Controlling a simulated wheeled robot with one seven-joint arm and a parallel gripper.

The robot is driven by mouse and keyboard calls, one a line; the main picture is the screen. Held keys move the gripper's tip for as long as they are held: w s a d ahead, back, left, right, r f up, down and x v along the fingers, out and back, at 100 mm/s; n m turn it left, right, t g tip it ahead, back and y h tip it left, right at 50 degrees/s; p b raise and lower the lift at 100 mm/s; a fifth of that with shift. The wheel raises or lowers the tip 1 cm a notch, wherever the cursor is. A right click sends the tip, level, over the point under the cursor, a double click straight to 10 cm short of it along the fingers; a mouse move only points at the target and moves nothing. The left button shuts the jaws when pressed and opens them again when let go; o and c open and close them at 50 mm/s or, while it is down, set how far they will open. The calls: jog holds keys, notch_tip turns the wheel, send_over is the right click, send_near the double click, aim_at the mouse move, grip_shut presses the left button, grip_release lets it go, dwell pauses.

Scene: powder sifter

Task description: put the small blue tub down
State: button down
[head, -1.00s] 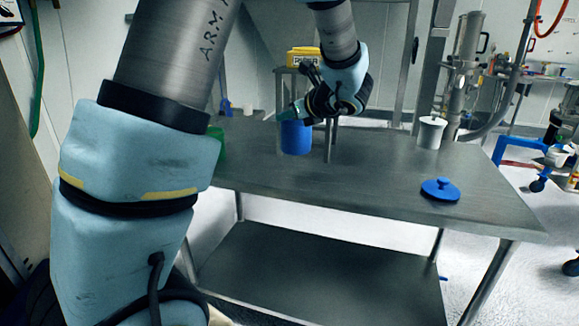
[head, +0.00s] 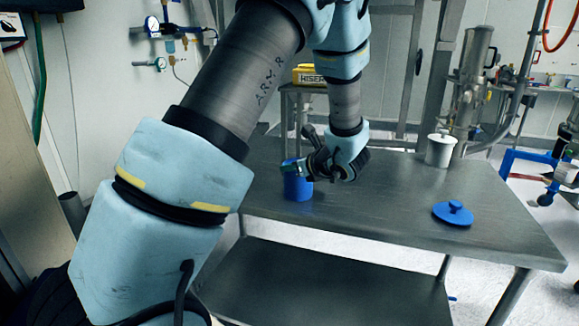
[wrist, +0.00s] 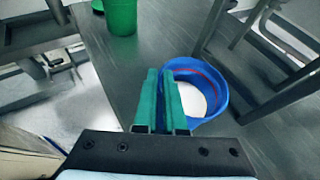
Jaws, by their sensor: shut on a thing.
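The small blue tub (head: 298,188) is at the near left part of the steel table, upright or nearly so. My gripper (head: 297,168) is at its top, shut on its rim. In the wrist view the two green fingers (wrist: 168,98) pinch the left side of the rim of the tub (wrist: 223,97). The tub is open, with a red line inside and pale content. Whether its base touches the table or hangs just above it I cannot tell.
On the table (head: 385,205), a blue lid (head: 453,213) lies at right and a white lidded pot (head: 440,150) stands behind it. A small metal stand bears a yellow box (head: 308,75). A green container (wrist: 120,17) shows in the wrist view. The table's middle is clear.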

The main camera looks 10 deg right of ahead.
jog(key=c, duration=1)
grip_release()
jog(key=shift+f, duration=0.1)
